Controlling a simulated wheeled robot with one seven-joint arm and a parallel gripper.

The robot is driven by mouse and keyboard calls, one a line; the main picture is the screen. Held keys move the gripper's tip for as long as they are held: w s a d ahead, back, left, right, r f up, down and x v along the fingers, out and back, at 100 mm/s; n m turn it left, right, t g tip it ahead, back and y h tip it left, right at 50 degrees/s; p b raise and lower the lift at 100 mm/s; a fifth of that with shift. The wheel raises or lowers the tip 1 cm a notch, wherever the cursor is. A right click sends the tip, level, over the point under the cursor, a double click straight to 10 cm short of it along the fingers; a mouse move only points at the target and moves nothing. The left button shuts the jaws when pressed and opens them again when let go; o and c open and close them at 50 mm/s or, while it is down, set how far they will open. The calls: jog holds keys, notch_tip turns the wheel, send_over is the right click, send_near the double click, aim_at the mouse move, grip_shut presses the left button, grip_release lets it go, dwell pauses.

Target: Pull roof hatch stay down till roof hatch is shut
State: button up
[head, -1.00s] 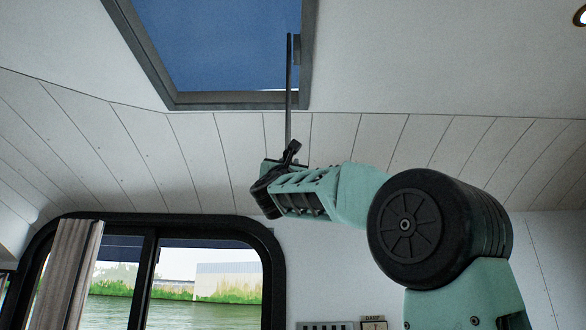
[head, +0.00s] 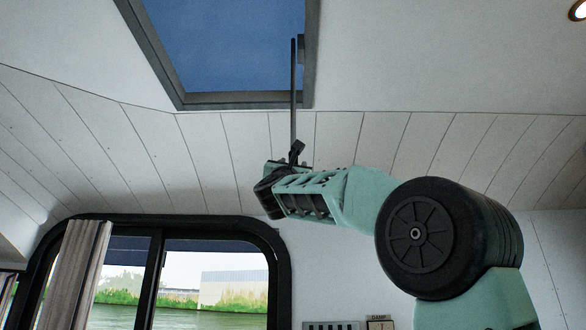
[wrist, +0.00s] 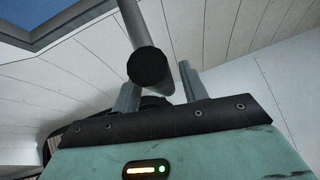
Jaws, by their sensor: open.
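The roof hatch (head: 245,100) is open at the top of the head view, with blue sky through its dark grey frame. The roof hatch stay (head: 294,90) is a thin grey rod hanging from the hatch's right side. Its dark lower end (head: 297,150) is at my gripper (head: 272,178). In the wrist view the stay (wrist: 139,25) ends in a round black knob (wrist: 151,68). The knob shows between the two grey fingers of my gripper (wrist: 157,77), which stand apart on either side. I cannot tell whether either finger touches it.
The white planked ceiling (head: 230,150) slopes down behind my gripper. A black-framed window (head: 275,245) with a grey curtain (head: 75,275) is at the lower left, with water and a bank outside. A small wall panel (head: 380,323) is at the bottom edge.

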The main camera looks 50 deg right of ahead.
jog(key=b+v, duration=0.9)
jog(key=v, duration=0.7)
jog(key=shift+w+d, duration=0.1)
jog(key=shift+w, duration=0.05)
